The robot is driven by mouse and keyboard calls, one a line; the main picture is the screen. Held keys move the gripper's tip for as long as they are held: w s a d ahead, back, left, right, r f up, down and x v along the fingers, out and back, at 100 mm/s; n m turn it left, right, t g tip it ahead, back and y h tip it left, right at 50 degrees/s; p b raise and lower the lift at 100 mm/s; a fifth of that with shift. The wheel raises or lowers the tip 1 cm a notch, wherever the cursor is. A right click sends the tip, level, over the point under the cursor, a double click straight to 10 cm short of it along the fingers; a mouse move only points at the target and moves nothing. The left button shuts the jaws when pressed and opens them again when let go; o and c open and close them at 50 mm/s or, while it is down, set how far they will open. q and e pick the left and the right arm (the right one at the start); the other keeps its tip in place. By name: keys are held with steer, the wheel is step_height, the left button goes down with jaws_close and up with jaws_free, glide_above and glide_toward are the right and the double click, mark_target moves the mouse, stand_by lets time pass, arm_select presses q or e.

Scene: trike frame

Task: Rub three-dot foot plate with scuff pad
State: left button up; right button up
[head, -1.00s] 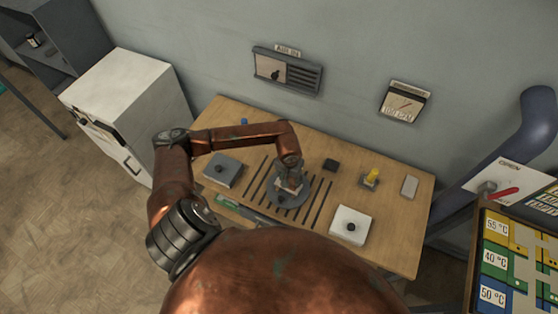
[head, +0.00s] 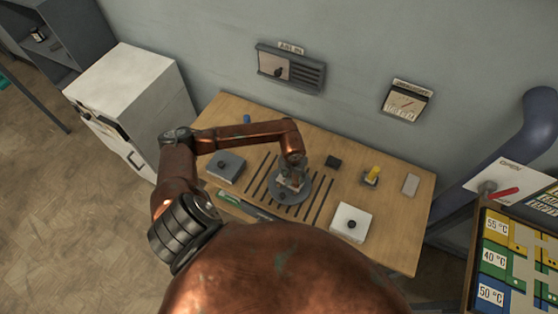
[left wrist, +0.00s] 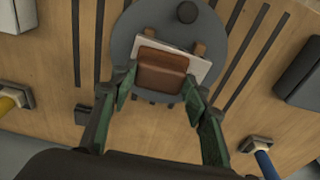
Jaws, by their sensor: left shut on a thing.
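My left gripper (head: 291,174) points down over the round grey disc (head: 278,201) on the table. In the left wrist view, its green-sided fingers (left wrist: 159,88) are shut on a brown block (left wrist: 162,70), which looks like the scuff pad. Under the block is a flat pale plate (left wrist: 199,69) lying tilted across the disc, probably the foot plate. The block overlaps the plate; whether they touch is hard to tell. The block hides the plate's middle, and no dots can be made out. My right gripper is not in view.
A grey box with a knob (head: 226,166) stands left of the disc, and a white one (head: 351,222) right. A black block (head: 333,162), a yellow-topped holder (head: 371,175) and a grey bar (head: 411,184) stand farther right. Dark slots (head: 321,203) run beside the disc.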

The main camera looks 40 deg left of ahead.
arm_select(q)
steer(key=shift+s+a+f+b, duration=0.1)
steer(key=shift+s+a+b, duration=0.15)
steer(key=shift+a+b, duration=0.85)
steer(key=shift+s+a+b, duration=0.2)
steer(key=shift+a, duration=1.7)
step_height(320, 180, up, 3)
steer(key=shift+a+f+p, duration=0.15)
steer(key=shift+p, duration=0.25)
steer(key=shift+r+p, duration=1.05)
steer(key=shift+r, duration=1.8)
steer(key=shift+d, duration=0.2)
